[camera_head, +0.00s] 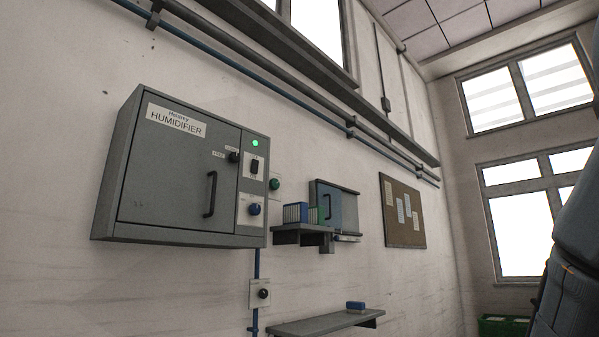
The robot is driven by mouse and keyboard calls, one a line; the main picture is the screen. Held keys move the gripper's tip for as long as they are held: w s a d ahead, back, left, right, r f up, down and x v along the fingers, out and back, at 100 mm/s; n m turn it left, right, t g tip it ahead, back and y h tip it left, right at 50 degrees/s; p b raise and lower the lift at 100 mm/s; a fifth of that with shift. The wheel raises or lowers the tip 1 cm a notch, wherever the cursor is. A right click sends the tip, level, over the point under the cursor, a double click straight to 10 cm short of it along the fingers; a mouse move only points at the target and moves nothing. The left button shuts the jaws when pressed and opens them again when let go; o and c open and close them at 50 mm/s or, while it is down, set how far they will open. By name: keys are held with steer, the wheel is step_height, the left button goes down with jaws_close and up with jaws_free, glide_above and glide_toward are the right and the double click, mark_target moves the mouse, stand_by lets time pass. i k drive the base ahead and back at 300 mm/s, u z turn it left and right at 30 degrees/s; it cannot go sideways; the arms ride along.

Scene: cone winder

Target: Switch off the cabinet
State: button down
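A grey wall cabinet (165,185) labelled "HUMIDIFIER" hangs on the wall at the left, its door shut, with a dark handle (210,194). Its right strip carries a lit green lamp (255,143), a black rocker switch (255,166) and a blue knob (254,209). A small black knob (234,157) sits on the door's upper right. The markings beside the controls are too small to read. My gripper is not in view. A dark grey shape at the right edge appears to be part of my arm.
Right of the cabinet are a small box with a green button (275,184), a shelf (300,236) with blue boxes, and an open-looking small cabinet (338,210). Below are a black-knobbed wall box (263,293) and a lower shelf (325,323). A pinboard (402,211) hangs farther right.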

mark_target(255, 163)
steer(key=u, duration=0.1)
steer(key=i, duration=1.3)
steer(key=u, duration=0.5)
